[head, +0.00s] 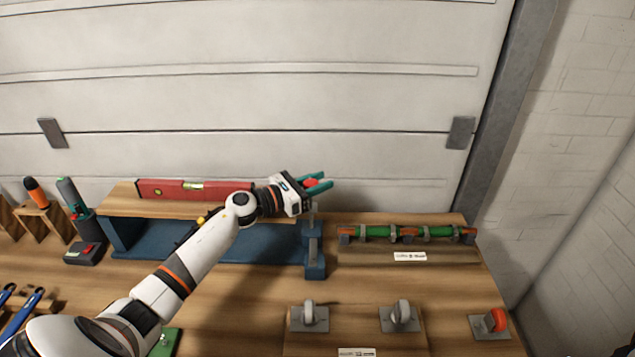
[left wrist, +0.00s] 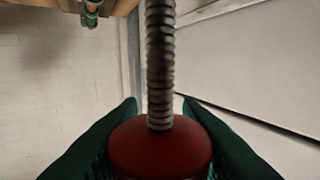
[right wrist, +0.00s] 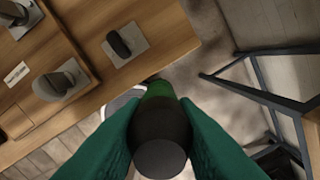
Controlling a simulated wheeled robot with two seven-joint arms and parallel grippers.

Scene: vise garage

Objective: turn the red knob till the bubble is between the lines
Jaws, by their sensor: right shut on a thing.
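The red knob (head: 310,183) sits on a threaded screw (left wrist: 160,60) at the right end of the wooden board (head: 122,196). My left gripper (head: 318,183) has its teal fingers on either side of the knob. The knob (left wrist: 160,148) also shows between the fingers in the left wrist view; I cannot tell whether they touch it. A red spirit level (head: 160,188) lies along the board. Its yellow-green vial (head: 193,186) is too small to read the bubble. My right gripper (right wrist: 160,115), only in its wrist view, is shut on a dark cylinder with a green end (right wrist: 160,145).
The board lies above a blue frame (head: 160,240) on the workbench. To the right is a rack with a green and orange tube (head: 405,233). Tools stand at the left.

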